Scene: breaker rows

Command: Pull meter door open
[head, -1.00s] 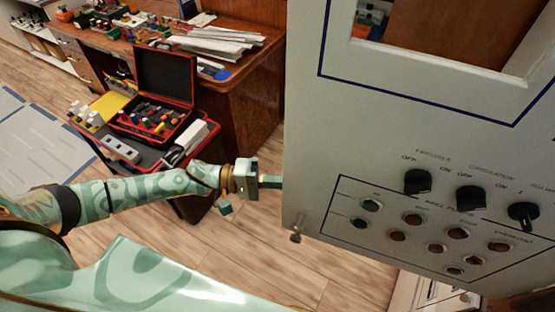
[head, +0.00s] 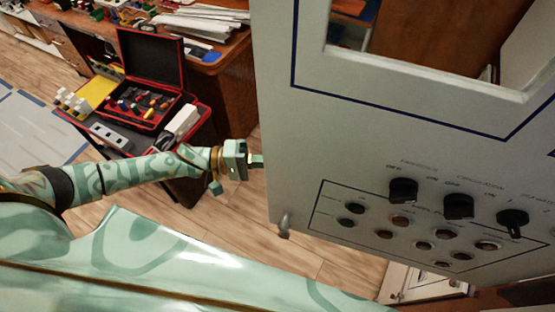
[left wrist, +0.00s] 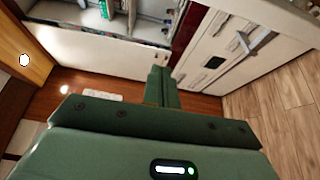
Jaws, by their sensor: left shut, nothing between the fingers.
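The meter door (head: 300,110) is a large pale panel filling the right of the head view. It has a blue-lined window cutout, black rotary knobs (head: 458,206) and several round buttons. A small metal latch-like piece (head: 284,223) is at its lower left corner. My left gripper (head: 258,161) is shut and empty, its fingertips at the door's left edge; whether they touch it I cannot tell. In the left wrist view the dark green fingers (left wrist: 160,82) are together, near a pale panel with a handle (left wrist: 256,44) and an open cabinet interior (left wrist: 110,20). My right gripper is not in view.
A cart with an open red-edged toolbox (head: 145,107) stands behind my left arm. A wooden desk (head: 222,90) with papers is behind it. Wooden floor (head: 215,228) shows clear between my arm and the door. A low white cabinet (head: 415,283) shows beneath the door.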

